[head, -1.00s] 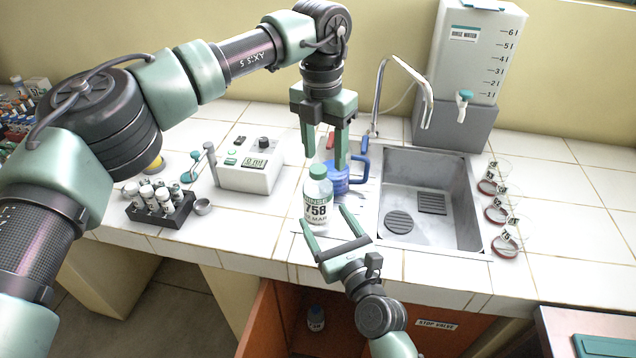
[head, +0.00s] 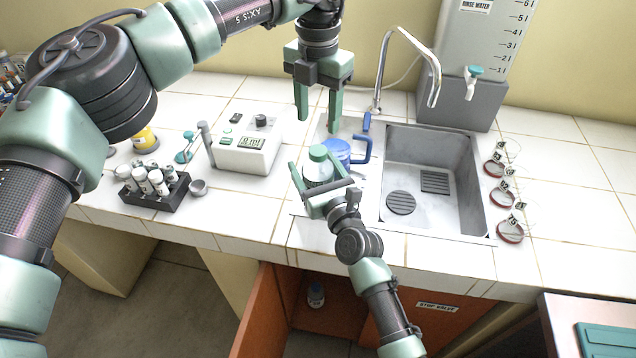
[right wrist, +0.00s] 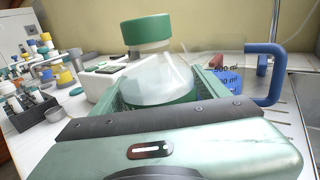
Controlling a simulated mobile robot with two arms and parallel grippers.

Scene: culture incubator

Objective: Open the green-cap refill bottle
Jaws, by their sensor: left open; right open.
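The green-cap refill bottle (head: 319,168) stands upright on the tiled counter, left of the sink. Its green cap (head: 318,153) is on; the label is mostly hidden behind my right gripper. My right gripper (head: 312,180) is open, with a finger on either side of the bottle body. In the right wrist view the bottle (right wrist: 158,80) rises between the fingers, with its cap (right wrist: 147,31) above them. My left gripper (head: 318,118) is open and empty, pointing down above and slightly behind the bottle; its fingertips are above cap height.
A blue-handled jug (head: 361,150) stands just right of the bottle, close to my right gripper. The sink (head: 440,205) and faucet (head: 385,60) are further right. A meter (head: 246,150) and a vial rack (head: 152,198) stand left. Another bottle (head: 316,296) is in the open cabinet below.

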